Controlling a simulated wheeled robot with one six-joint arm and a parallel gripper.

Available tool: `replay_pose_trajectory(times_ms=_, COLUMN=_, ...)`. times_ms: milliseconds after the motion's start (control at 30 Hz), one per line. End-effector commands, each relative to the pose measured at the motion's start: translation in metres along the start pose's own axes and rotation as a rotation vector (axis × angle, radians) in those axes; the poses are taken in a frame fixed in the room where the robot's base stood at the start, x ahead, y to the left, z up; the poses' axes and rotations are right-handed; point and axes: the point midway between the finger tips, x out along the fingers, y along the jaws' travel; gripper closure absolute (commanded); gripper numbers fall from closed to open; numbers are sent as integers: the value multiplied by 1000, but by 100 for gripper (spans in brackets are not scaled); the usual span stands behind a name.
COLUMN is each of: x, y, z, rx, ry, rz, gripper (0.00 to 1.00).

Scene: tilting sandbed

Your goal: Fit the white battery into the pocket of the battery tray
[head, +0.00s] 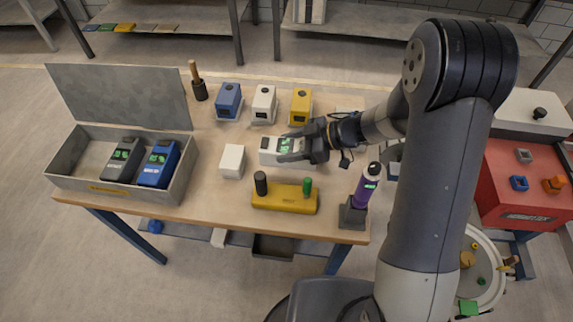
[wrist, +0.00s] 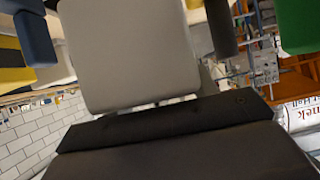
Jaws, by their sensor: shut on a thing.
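The white battery (head: 268,150) is a pale block with a green lit display on its top. It is in my gripper (head: 300,146), over the middle of the table. In the wrist view a large pale face (wrist: 130,50), probably the battery, fills the upper middle beyond the dark gripper body (wrist: 155,125). The fingertips are hard to make out there. A grey open box with a raised lid (head: 178,190), probably the battery tray, stands at the table's left. A dark unit (head: 122,160) and a blue unit (head: 158,164) with green displays lie in it. I cannot make out its pocket clearly.
A plain white block (head: 232,161) stands between box and gripper. Blue (head: 229,101), white (head: 264,103) and yellow (head: 301,105) units stand behind. A yellow base (head: 284,199) with black and green posts and a purple cylinder (head: 365,187) in a dark stand are in front.

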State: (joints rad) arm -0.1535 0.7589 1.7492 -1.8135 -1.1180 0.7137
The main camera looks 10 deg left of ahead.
Motion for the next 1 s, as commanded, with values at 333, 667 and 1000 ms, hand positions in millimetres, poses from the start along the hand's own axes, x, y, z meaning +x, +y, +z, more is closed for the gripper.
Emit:
replay_pose_trajectory(times_ms=333, x=12, y=1, z=21, rx=-2, ry=4, rz=1, gripper=100)
replay_pose_trajectory(times_ms=667, x=28, y=1, z=50, rx=-1, ry=3, rz=2, gripper=100)
replay_pose_trajectory(times_ms=1000, x=29, y=1, z=52, rx=-2, ry=3, rz=2, gripper=100)
